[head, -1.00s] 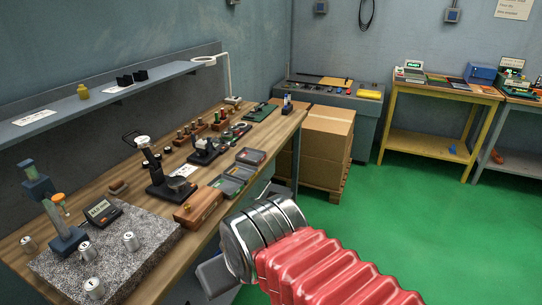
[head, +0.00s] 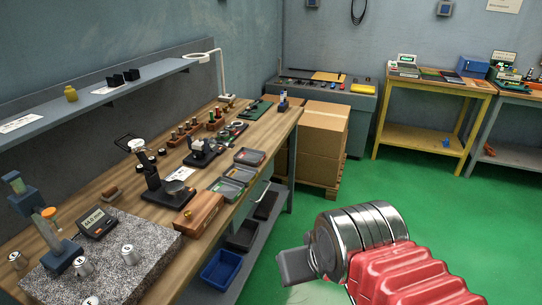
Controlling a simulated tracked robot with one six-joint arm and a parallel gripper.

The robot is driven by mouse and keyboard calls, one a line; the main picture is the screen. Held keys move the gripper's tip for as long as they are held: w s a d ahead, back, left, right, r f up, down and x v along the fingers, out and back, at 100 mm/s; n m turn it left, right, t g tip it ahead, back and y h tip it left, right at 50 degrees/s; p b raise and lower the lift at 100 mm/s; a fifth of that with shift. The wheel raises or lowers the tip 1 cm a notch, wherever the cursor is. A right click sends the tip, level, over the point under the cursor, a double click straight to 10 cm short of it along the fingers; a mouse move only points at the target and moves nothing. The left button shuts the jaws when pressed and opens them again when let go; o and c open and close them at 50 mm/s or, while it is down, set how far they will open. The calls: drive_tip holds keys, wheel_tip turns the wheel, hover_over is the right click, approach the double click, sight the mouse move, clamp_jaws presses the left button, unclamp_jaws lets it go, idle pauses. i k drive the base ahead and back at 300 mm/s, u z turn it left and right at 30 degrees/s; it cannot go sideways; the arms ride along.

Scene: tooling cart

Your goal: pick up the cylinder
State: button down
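Several small silvery metal cylinders with dark marks on top are at the lower left of the head view. Two stand upright on the speckled granite slab (head: 155,252), one cylinder (head: 130,254) toward its middle and another cylinder (head: 83,266) near the gauge stand. A further cylinder (head: 92,300) is cut off by the bottom edge. One more cylinder (head: 17,260) stands on the wooden bench left of the slab. My gripper (head: 294,268) shows only as a grey part beyond my steel wrist, off the bench's front side and well right of the cylinders. Its fingertips cannot be made out.
A blue gauge stand (head: 58,250) and a digital readout (head: 96,221) are on the slab. A dial stand (head: 163,180) and a wooden box (head: 199,214) stand farther along the bench. A shelf (head: 110,95) overhangs the back. Blue bin (head: 221,269) sits below; green floor is open at right.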

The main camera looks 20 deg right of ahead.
sight(81, 263)
drive_tip(key=z, duration=1.3)
drive_tip(key=k, duration=0.8)
drive_tip(key=u, duration=1)
drive_tip(key=i, duration=0.85)
